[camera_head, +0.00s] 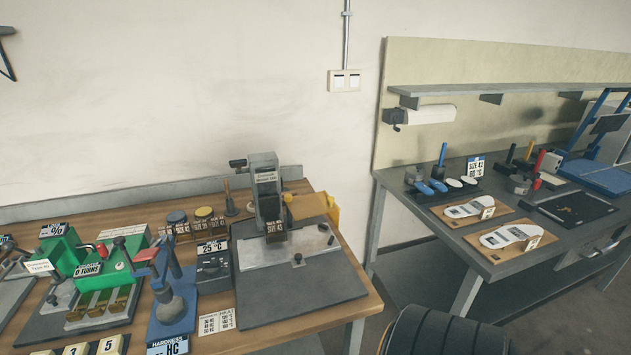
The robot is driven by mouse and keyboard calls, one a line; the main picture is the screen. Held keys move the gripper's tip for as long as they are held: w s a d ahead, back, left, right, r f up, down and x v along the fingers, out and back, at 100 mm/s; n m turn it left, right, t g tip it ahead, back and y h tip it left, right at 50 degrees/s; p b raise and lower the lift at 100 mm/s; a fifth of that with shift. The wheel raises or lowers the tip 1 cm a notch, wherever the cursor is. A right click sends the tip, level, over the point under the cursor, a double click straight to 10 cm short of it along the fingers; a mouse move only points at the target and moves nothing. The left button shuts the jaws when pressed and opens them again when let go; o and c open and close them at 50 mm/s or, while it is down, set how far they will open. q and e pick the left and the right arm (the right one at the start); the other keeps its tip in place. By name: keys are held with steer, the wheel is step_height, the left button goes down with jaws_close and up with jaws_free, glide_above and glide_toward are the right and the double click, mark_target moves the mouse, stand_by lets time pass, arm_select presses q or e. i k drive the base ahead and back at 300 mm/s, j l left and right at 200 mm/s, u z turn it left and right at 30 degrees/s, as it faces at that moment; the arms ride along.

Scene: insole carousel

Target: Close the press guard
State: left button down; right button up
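The press (268,192) stands on the wooden bench, a dark grey upright column with a label plate on its front. Its flat grey base plate (300,290) lies in front of it. A small dark knob (297,260) sits on the plate. The guard's hinge cannot be made out clearly. Neither of my grippers shows in the head view.
The wooden bench (352,297) also holds a temperature box (213,268), a blue hardness stand (172,305) and green machines (103,270) to the left. A grey table (480,215) at the right bears insoles on boards. A gap separates the two.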

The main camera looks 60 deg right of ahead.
mark_target(305, 206)
steer(key=z, duration=1.7)
